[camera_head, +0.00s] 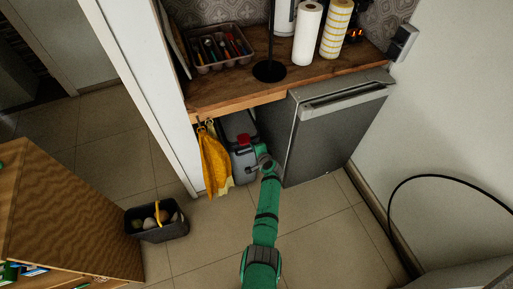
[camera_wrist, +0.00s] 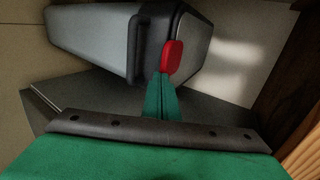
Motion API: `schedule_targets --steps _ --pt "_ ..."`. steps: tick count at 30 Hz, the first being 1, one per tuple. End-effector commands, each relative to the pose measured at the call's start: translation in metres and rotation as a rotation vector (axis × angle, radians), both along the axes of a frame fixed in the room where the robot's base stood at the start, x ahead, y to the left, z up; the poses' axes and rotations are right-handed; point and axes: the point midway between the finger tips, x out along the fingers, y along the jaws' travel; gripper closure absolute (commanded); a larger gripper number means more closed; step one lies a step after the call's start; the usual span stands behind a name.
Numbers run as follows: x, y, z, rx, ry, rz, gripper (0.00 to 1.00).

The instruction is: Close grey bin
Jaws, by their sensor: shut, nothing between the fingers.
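The grey bin (camera_head: 240,163) stands on the floor under the wooden counter, between hanging cloths and a metal-fronted appliance. It has a dark rim and a red latch (camera_head: 243,140) at its front. In the wrist view the bin (camera_wrist: 92,40) lies across the top, with the red latch (camera_wrist: 172,56) near the middle. My gripper (camera_head: 260,150) is at the bin's front right. In the wrist view its green fingers (camera_wrist: 161,92) are shut, empty, and right by the latch. I cannot tell whether they touch it. The lid's exact position is unclear.
Yellow cloths (camera_head: 214,162) hang left of the bin. The grey appliance (camera_head: 325,135) stands close on the right. A dark basket (camera_head: 158,232) sits on the floor at left. The wooden counter (camera_head: 235,88) overhangs the bin. The tiled floor in front is mostly clear.

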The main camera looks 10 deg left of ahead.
Motion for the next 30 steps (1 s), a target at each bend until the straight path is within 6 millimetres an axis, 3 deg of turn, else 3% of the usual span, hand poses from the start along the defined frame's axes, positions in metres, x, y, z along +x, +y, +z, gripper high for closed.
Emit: schedule_targets --steps 20,30 --pt "0.002 0.006 0.004 -0.001 -0.007 0.004 1.00" --pt "-0.031 -0.019 0.004 0.001 -0.002 0.004 1.00"
